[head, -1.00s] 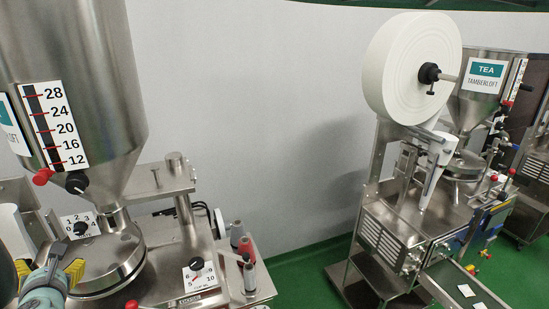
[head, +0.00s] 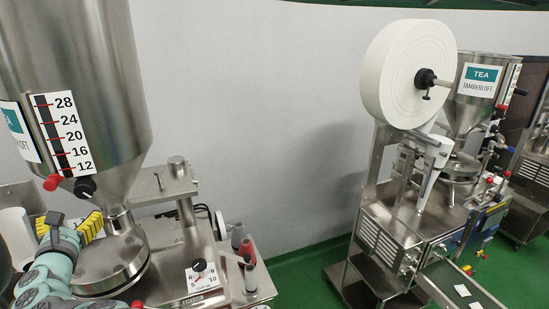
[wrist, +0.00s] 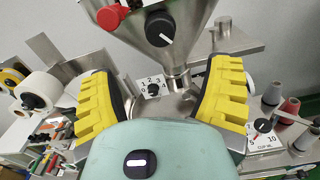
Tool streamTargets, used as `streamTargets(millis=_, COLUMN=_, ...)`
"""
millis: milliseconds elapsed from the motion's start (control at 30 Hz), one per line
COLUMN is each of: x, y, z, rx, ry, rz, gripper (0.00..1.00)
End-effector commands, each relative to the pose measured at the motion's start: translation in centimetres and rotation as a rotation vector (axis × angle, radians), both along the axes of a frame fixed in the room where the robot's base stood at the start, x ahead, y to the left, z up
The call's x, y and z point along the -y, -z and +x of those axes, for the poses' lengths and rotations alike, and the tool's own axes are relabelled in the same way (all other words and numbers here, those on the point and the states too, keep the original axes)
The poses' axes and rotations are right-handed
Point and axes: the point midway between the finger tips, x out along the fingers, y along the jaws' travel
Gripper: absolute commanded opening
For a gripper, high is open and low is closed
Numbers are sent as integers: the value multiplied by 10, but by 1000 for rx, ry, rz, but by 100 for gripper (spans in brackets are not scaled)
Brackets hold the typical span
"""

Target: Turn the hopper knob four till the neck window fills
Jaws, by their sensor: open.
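The 0-to-4 dial with a small black knob (wrist: 153,89) shows between my fingers in the wrist view, beside the hopper neck (wrist: 178,82). Its pointer direction is too small to read. In the head view my gripper (head: 70,226) hides this dial. My gripper (wrist: 162,78) is open and empty, its yellow fingers apart on either side of the dial, not visibly touching it. The steel hopper (head: 75,80) stands above, with a larger black knob (head: 85,187) and a red knob (head: 52,182) on its cone. I cannot make out the neck window's fill.
A cup dial (head: 199,272) sits on the machine deck at right, next to several red and grey spools (head: 239,236). A steel post (head: 178,172) stands behind. A second teabag machine with a white paper roll (head: 405,70) stands apart across green floor.

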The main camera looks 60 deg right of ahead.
Motion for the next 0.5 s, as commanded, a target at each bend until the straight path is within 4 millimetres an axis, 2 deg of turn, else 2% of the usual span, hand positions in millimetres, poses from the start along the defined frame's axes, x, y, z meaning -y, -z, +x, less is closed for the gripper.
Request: streamTargets(millis=500, x=21, y=2, z=32, rx=-4, ry=1, rz=3, gripper=78)
